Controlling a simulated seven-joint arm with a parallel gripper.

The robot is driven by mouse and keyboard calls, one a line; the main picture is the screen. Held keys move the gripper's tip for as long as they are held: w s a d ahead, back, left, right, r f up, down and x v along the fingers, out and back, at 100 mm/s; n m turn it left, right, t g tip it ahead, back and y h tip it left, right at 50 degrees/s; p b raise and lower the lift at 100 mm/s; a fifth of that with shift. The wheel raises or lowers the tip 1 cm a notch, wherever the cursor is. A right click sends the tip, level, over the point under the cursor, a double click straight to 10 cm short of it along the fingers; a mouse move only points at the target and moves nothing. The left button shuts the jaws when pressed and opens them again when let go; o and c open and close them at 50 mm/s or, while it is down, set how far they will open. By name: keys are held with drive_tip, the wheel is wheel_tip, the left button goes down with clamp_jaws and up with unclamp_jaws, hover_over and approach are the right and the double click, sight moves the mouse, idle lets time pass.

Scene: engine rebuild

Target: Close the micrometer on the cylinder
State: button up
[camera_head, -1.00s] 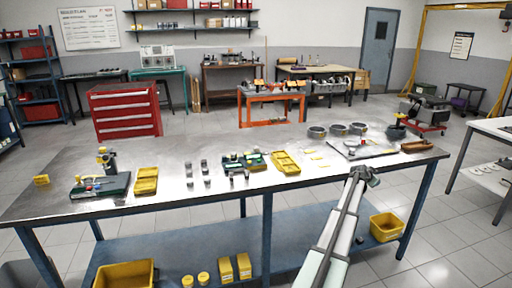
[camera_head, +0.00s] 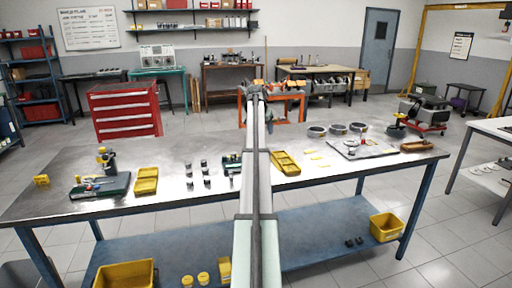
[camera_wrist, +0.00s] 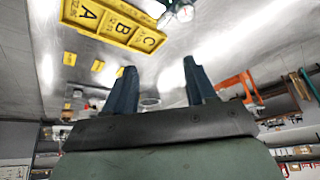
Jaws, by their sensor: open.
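My gripper shows in the wrist view (camera_wrist: 160,82) with two dark fingers wide apart and nothing between them. In the head view my arm reaches up the middle of the picture, and the fingers cannot be made out at its far end. Small grey and dark cylinders (camera_head: 205,168) stand on the bench left of my arm. A dark green base or case (camera_head: 100,186) with small parts on it lies at the bench's left; I cannot tell whether it holds the micrometer. Another green tray (camera_head: 231,162) is partly hidden by my arm.
The metal bench (camera_head: 60,205) holds a yellow tray (camera_head: 146,181) at left and a lettered yellow tray (camera_head: 286,163), also in the wrist view (camera_wrist: 115,25). Rings (camera_head: 338,130) and a light plate (camera_head: 362,149) lie at right. A yellow-black tool (camera_head: 106,159) stands at left.

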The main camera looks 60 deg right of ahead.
drive_tip(key=w+a+r, duration=0.2)
drive_tip(key=w+a, duration=0.2)
drive_tip(key=w, duration=0.1)
drive_tip(key=shift+n+y, duration=0.4)
drive_tip(key=shift+y, duration=0.1)
drive_tip(key=x, duration=1.4)
drive_tip(key=shift+s+d+r, duration=0.1)
drive_tip(key=shift+s+d, duration=0.05)
drive_tip(key=shift+s, duration=0.05)
clamp_jaws()
